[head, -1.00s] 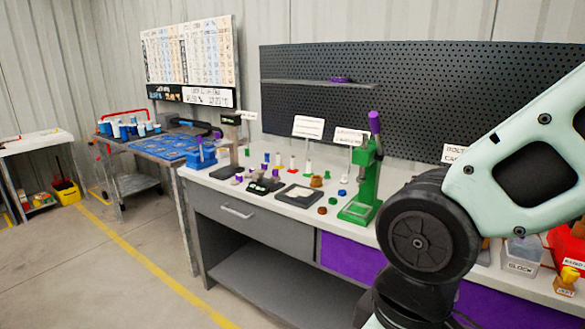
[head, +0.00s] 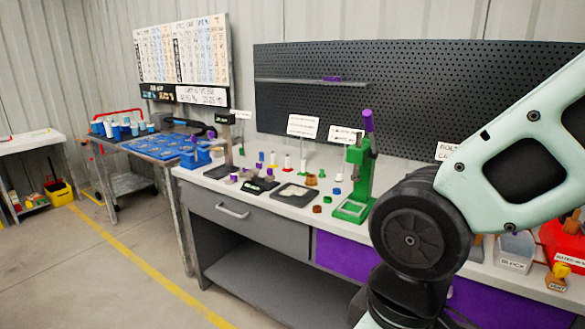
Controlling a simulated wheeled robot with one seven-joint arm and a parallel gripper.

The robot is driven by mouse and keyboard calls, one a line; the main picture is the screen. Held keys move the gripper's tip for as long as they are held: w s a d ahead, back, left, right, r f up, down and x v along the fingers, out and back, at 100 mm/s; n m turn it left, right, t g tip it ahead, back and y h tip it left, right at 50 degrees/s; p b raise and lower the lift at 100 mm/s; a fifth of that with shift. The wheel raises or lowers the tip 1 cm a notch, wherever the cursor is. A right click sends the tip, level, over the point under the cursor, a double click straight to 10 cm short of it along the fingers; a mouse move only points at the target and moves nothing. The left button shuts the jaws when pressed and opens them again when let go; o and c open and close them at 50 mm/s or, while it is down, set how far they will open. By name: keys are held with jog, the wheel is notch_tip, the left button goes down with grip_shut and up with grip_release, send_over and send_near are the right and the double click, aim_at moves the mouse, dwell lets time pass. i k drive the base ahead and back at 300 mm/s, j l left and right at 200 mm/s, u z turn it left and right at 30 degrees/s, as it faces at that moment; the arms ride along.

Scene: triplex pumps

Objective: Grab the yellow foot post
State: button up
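On the right end of the bench, a small yellow piece (head: 561,271) stands above a small tan holder with a label too small to read. My gripper is outside the picture; only links of my arm show at the right, in front of part of the bench.
The grey bench (head: 290,200) holds a green press (head: 357,178), a black tray (head: 295,194), several small coloured parts and a clear bin (head: 515,250). A red bin (head: 568,240) is at the right edge. A side table (head: 160,145) stands left. The floor in front is clear.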

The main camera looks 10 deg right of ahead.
aim_at(272, 165)
jog(key=i+j+z, duration=0.1)
jog(key=z, duration=0.25)
jog(key=i+j+z, duration=0.15)
jog(key=z, duration=0.25)
jog(key=i+j+z, duration=0.25)
jog(key=j, duration=0.35)
jog(key=i+j+z, duration=0.1)
jog(key=i+j, duration=0.15)
jog(key=i+j+z, duration=0.1)
jog(key=j, duration=0.35)
jog(key=i+j+z, duration=0.1)
jog(key=j, duration=0.2)
jog(key=i+j, duration=0.15)
jog(key=j, duration=0.25)
jog(key=i+j, duration=0.15)
jog(key=j, duration=0.25)
jog(key=i+j, duration=0.15)
jog(key=j, duration=0.25)
jog(key=i+j, duration=0.15)
jog(key=j, duration=0.25)
jog(key=i+j, duration=0.15)
jog(key=j, duration=0.25)
jog(key=z, duration=0.05)
